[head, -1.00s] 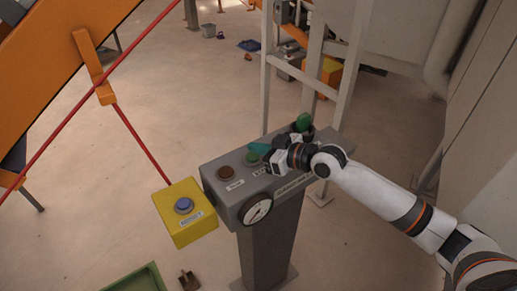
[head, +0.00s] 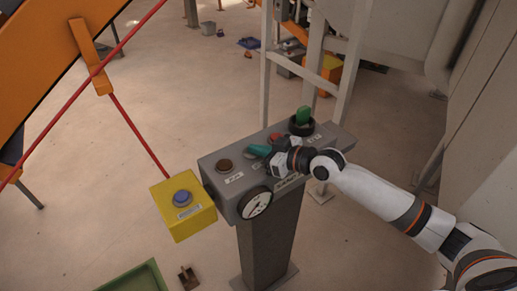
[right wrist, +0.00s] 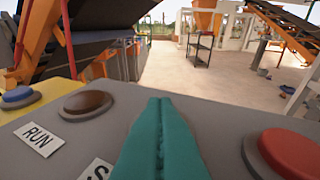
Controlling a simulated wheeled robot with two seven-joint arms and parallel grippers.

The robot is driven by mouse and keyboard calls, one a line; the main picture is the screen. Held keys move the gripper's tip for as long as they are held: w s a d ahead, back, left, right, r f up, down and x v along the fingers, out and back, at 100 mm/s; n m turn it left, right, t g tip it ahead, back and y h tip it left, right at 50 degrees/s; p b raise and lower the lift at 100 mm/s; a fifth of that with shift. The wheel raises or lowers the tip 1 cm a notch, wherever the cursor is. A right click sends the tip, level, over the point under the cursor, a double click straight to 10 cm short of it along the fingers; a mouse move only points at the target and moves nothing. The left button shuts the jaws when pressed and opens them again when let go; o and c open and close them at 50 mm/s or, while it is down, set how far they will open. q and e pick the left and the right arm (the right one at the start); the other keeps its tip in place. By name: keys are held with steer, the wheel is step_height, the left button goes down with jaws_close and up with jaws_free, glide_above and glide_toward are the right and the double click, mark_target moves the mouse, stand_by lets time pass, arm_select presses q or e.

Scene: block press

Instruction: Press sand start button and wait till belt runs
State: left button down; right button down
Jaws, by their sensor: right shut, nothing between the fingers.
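A grey control console (head: 232,198) stands on a post, with a dark brown round button or lamp (head: 224,165) at its left, labelled RUN in the right wrist view (right wrist: 88,103). A red button (head: 275,137) sits to the right; it also shows in the right wrist view (right wrist: 287,153). My right gripper (head: 257,152) is shut and empty, its teal fingers over the spot between these two. The green button there is hidden under the fingers, so contact cannot be told. A label starting with S (right wrist: 97,170) is partly covered. My left gripper is not in view.
A green knob (head: 303,116) stands at the console's right end, and a gauge (head: 257,202) is on its front. An orange conveyor frame (head: 40,62) fills the upper left.

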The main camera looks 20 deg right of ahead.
steer(key=shift+s+f, duration=0.2)
steer(key=shift+f, duration=0.35)
steer(key=shift+r+p, duration=0.45)
steer(key=shift+p, duration=0.05)
steer(key=r+p, duration=0.2)
steer(key=r, duration=0.1)
steer(key=r+p, duration=0.1)
steer(key=shift+w+a+r+p, duration=0.1)
steer(key=shift+w+r+p, duration=0.15)
steer(key=shift+p, duration=0.05)
steer(key=shift+s+d+f+b, duration=0.35)
steer(key=shift+s+d+b, duration=0.25)
steer(key=shift+s+b, duration=0.15)
steer(key=r+b+v, duration=0.1)
steer(key=b+v, duration=0.1)
steer(key=v, duration=0.6)
